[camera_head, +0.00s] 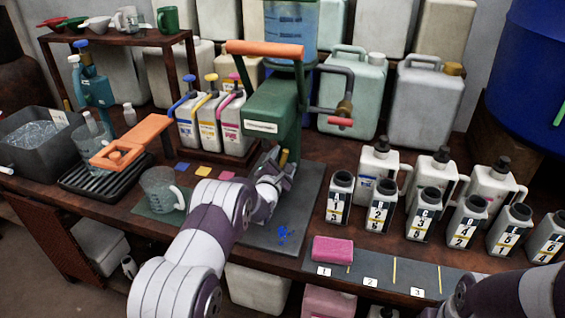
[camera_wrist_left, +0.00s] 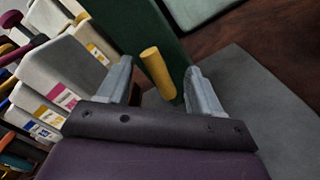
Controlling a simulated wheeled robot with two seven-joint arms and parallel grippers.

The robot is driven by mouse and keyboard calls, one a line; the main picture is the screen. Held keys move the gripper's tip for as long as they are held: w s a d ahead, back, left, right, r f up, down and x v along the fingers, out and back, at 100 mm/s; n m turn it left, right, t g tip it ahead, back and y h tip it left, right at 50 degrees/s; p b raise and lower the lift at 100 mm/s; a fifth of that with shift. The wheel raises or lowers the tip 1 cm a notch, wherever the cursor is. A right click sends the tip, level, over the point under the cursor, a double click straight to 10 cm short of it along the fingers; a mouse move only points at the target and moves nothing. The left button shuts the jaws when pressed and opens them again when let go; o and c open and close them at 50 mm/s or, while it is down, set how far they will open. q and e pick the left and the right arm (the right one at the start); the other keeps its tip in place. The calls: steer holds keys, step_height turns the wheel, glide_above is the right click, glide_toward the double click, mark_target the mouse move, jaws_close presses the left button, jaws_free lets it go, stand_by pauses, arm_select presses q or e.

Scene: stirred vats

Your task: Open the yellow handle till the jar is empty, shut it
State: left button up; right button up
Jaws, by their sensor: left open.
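The yellow handle (camera_head: 284,158) is a short peg low on the front of the green stand (camera_head: 270,114). In the left wrist view the handle (camera_wrist_left: 157,72) stands between my open fingers, with a gap on each side. My left gripper (camera_head: 275,172) is open at the stand, partly hidden by its own wrist. The clear jar (camera_head: 290,28) with blue contents and dark marks sits on top of the stand; its upper edge is cut off by the frame. My right arm shows at the lower right, but its fingers do not.
A clear jug (camera_head: 162,190) stands on a green mat to the left. An orange bar crosses the stand's top, and a red-ended lever (camera_head: 340,122) sticks out right. Several numbered bottles (camera_head: 381,205) and a pink sponge (camera_head: 333,250) occupy the right. Blue splashes mark the grey mat (camera_head: 302,215).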

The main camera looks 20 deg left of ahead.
arm_select(q)
jaws_close()
steer(key=shift+w, duration=0.1)
steer(key=shift+m, duration=0.3)
steer(key=m+b, duration=0.1)
steer(key=m, duration=0.1)
steer(key=shift+m+b, duration=0.35)
steer(key=shift+m, duration=0.05)
steer(key=m+b, duration=0.1)
steer(key=m, duration=0.3)
steer(key=shift+m+b, duration=0.3)
steer(key=shift+b, duration=0.05)
steer(key=c, duration=1.2)
jaws_free()
steer(key=m+b, duration=0.2)
steer(key=m, duration=0.3)
steer(key=shift+o, duration=0.9)
steer(key=shift+m+b, duration=0.35)
steer(key=shift+m, duration=0.95)
steer(key=shift+o, duration=0.2)
